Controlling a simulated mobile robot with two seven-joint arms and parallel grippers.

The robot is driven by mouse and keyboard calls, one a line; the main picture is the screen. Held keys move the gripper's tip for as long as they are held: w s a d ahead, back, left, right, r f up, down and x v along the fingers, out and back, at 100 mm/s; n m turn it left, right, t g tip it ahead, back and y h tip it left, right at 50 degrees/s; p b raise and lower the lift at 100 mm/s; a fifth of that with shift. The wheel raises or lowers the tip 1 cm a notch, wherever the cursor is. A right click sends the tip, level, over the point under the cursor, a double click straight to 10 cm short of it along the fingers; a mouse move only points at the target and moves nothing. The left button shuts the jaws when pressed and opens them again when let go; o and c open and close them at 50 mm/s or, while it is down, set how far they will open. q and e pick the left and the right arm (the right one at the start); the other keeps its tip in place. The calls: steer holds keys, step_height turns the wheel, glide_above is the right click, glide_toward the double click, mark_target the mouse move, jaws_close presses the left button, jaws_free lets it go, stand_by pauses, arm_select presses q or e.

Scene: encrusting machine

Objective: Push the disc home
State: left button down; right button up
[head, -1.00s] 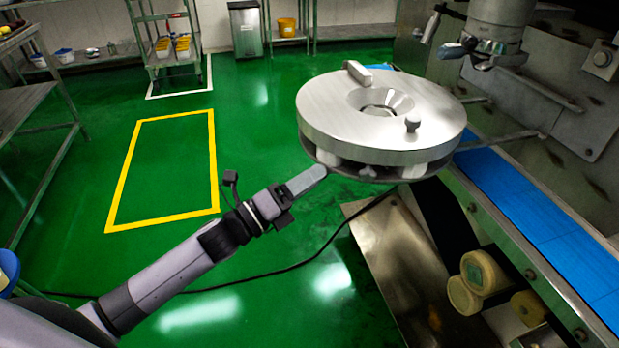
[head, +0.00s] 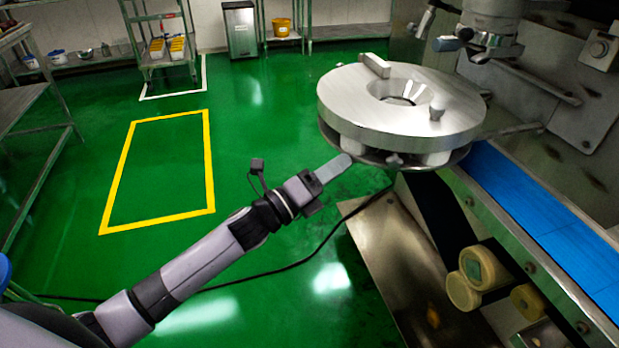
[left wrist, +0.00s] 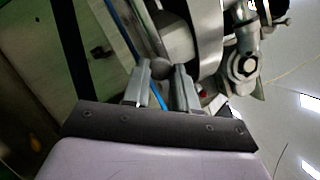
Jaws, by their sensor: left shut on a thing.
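The disc (head: 345,105) is a thick silver ring with a funnel-like central hole, a small upright knob (head: 437,108) and a block handle (head: 375,65) on top. It sits level over a thin dark plate, with pale blocks between, beside the machine. My left gripper (head: 337,167) is at the near left edge of this assembly, just below the disc's rim. In the left wrist view its two fingers are closed around a dark round knob (left wrist: 162,69). That knob is hidden in the head view. My right gripper is not in view.
The machine's blue conveyor belt (head: 535,205) runs along the right. A metal nozzle head (head: 490,40) hangs at the upper right. Pale rollers (head: 480,268) and a steel panel (head: 385,265) are below. A black cable crosses the green floor, which is open at left.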

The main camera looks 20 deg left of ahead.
mark_target(359, 162)
arm_select(q)
steer(key=w+d, duration=0.1)
steer(key=w+d+b, duration=0.1)
steer(key=d, duration=0.1)
steer(key=shift+w+d, duration=0.15)
steer(key=shift+d, duration=0.05)
steer(key=c, duration=0.9)
jaws_free()
steer(key=shift+a, duration=0.1)
steer(key=shift+v, duration=3.55)
